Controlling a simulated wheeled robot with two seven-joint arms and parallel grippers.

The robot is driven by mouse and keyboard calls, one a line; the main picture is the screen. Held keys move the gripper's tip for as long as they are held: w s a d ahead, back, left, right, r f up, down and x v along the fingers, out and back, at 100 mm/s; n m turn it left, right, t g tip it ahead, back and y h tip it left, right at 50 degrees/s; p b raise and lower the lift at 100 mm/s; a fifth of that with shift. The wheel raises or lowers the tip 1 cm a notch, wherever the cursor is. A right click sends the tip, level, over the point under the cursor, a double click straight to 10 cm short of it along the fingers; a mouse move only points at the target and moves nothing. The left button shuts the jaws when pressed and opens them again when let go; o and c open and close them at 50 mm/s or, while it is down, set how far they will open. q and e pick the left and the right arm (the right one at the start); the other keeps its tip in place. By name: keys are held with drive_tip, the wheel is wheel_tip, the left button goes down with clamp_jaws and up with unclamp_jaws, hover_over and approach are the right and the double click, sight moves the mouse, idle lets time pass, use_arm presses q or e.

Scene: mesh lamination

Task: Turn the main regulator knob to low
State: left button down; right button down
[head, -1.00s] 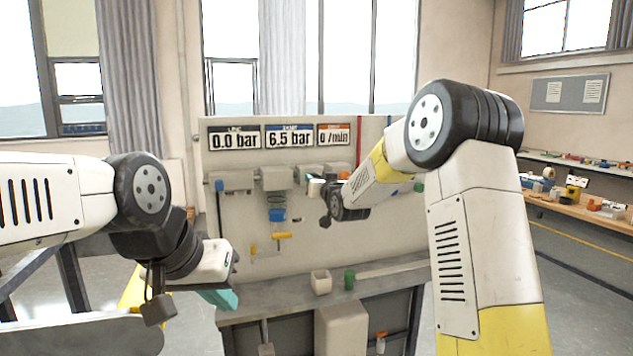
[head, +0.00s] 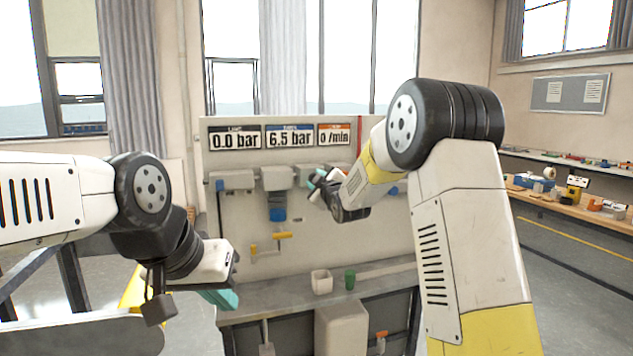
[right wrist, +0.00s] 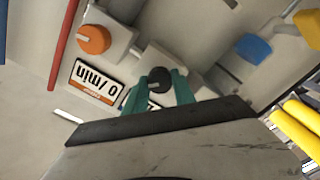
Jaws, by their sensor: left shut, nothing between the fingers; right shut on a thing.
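A dark round knob (right wrist: 158,79) on a pale block shows in the right wrist view, between the teal fingers of my right gripper (right wrist: 160,84). The gripper is shut on this knob; which way its mark points cannot be read. In the head view my right gripper (head: 318,184) is at the panel (head: 350,245), below the displays, and my wrist hides part of the area. The displays read 0.0 bar (head: 235,142), 6.5 bar (head: 290,139) and 0 /min (head: 334,137). My left gripper (head: 222,299) is shut and empty, low at the left, away from the panel.
An orange knob (right wrist: 93,40) sits close beside the held knob. A blue part (right wrist: 253,48) and yellow parts (right wrist: 300,125) are on the other side. A white cup (head: 321,281) and a green cup (head: 350,279) stand on the ledge below the panel.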

drive_tip(key=shift+f+n, duration=0.15)
drive_tip(key=shift+n, duration=1.9)
drive_tip(key=shift+f+n, duration=0.1)
drive_tip(key=shift+n, duration=1.95)
drive_tip(key=c, duration=1)
unclamp_jaws()
drive_tip(key=shift+r, duration=0.1)
drive_tip(key=shift+c, duration=0.2)
drive_tip(key=v, duration=0.8)
